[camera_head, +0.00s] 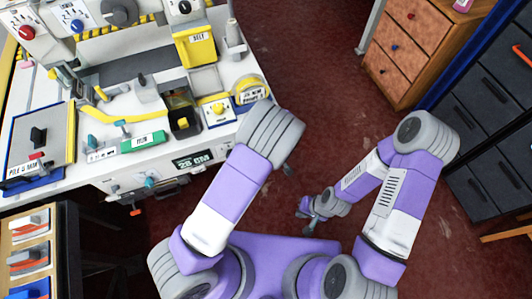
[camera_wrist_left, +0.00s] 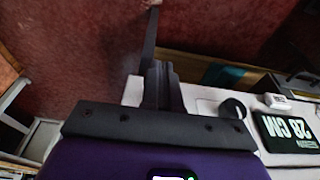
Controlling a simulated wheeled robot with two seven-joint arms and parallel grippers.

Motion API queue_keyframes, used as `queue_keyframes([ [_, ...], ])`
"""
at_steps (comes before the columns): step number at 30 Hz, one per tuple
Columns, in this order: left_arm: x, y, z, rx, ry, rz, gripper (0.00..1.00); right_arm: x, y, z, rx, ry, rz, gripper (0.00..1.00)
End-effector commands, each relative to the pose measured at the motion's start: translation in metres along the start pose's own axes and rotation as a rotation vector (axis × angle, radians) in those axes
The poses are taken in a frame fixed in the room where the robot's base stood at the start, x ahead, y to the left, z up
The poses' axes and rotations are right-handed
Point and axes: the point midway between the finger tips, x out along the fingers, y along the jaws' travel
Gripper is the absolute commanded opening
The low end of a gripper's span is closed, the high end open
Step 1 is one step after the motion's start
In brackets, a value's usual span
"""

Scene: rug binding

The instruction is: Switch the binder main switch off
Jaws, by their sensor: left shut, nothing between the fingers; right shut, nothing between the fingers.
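The white binder bench (camera_head: 75,185) fills the left of the head view, with a dark "28 CM" display (camera_head: 193,161) on its front. The display also shows upside down in the left wrist view (camera_wrist_left: 288,131). Beside it there is a round black knob (camera_wrist_left: 232,108) on the white panel. No visible label confirms it as the main switch, and its setting is unclear. My left gripper (camera_wrist_left: 152,45) is shut and empty, apart from the knob; my forearm largely hides it in the head view. My right gripper (camera_head: 308,212) is shut and empty over the floor, away from the bench.
A red knob (camera_head: 26,32) and a blue knob (camera_head: 77,26) sit on the upper-left panel. A yellow-knobbed box (camera_head: 217,109) stands near the bench's right edge. A wooden drawer unit (camera_head: 395,80) and dark cabinets (camera_head: 490,90) stand right. Red floor (camera_head: 310,75) lies clear between.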

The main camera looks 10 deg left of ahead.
Motion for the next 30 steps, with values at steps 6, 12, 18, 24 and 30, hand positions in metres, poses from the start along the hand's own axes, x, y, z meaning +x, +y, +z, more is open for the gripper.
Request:
queue_keyframes([
  [6, 0.012, -0.002, 0.004, -0.003, 0.000, -0.002, 0.00, 0.005, 0.002, 0.000, 0.000, 0.000, 0.000, 0.00],
  [12, 0.017, -0.002, 0.005, -0.004, 0.000, -0.001, 0.00, 0.007, 0.003, 0.000, 0.000, 0.000, 0.000, 0.00],
  [18, 0.018, -0.002, 0.005, -0.004, 0.000, -0.001, 0.00, 0.007, 0.003, 0.000, 0.000, 0.000, 0.000, 0.00],
  [24, 0.018, -0.002, 0.005, -0.004, 0.000, -0.001, 0.00, 0.007, 0.003, 0.000, 0.000, 0.000, 0.000, 0.00],
  [30, 0.018, -0.002, 0.005, -0.004, 0.000, -0.001, 0.00, 0.007, 0.003, 0.000, 0.000, 0.000, 0.000, 0.00],
])
